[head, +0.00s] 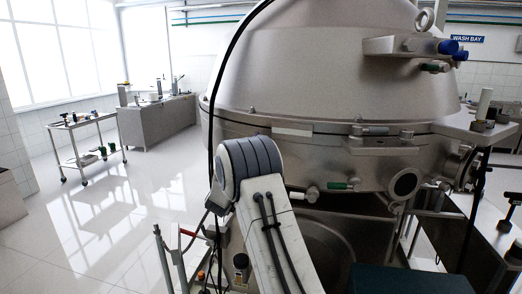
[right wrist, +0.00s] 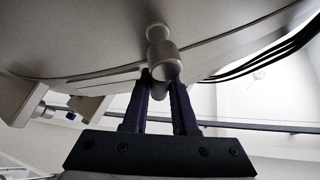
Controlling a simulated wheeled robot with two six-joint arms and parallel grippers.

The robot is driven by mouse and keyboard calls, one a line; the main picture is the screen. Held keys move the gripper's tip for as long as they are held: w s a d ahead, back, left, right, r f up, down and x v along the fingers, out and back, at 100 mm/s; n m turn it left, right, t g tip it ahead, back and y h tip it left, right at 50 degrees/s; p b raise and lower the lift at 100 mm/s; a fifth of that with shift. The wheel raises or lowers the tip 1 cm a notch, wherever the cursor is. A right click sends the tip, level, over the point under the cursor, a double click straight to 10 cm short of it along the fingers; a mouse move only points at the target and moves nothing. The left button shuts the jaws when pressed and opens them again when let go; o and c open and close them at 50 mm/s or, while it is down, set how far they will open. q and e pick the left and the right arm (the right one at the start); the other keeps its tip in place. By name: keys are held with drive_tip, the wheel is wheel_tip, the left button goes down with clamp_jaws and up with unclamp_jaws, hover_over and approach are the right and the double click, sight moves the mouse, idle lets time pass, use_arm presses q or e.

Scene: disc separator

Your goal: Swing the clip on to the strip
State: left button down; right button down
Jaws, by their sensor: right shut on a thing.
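In the right wrist view, my right gripper (right wrist: 162,82) is shut with its fingertips on a rounded steel knob (right wrist: 165,62) under the bowl rim. The knob looks like part of the clip; I cannot make out the rest of the clip. A pale flat strip (head: 292,131) lies along the separator's rim in the head view. My arm stands in front of the bowl there, and the right gripper is hidden. My left gripper is not in view.
The big steel separator (head: 330,60) fills the middle. A black cable hangs down in front. A trolley (head: 85,140) stands at left on open floor.

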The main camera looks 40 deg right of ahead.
drive_tip(key=shift+w+a+n+t+y+b, duration=0.15)
drive_tip(key=shift+n+t+y, duration=0.4)
drive_tip(key=shift+n, duration=0.6)
drive_tip(key=shift+w+a+n+t+y+b, duration=0.1)
drive_tip(key=shift+w+n+t+y+b, duration=0.15)
drive_tip(key=shift+n+t, duration=0.65)
drive_tip(key=shift+w+a+n+t+y+b, duration=0.1)
drive_tip(key=shift+w+n+t+y, duration=0.3)
drive_tip(key=shift+n, duration=0.95)
drive_tip(key=shift+s, duration=0.1)
drive_tip(key=c, duration=0.7)
unclamp_jaws()
drive_tip(key=b+v, duration=0.4)
drive_tip(key=v, duration=0.6)
drive_tip(key=shift+s, duration=0.2)
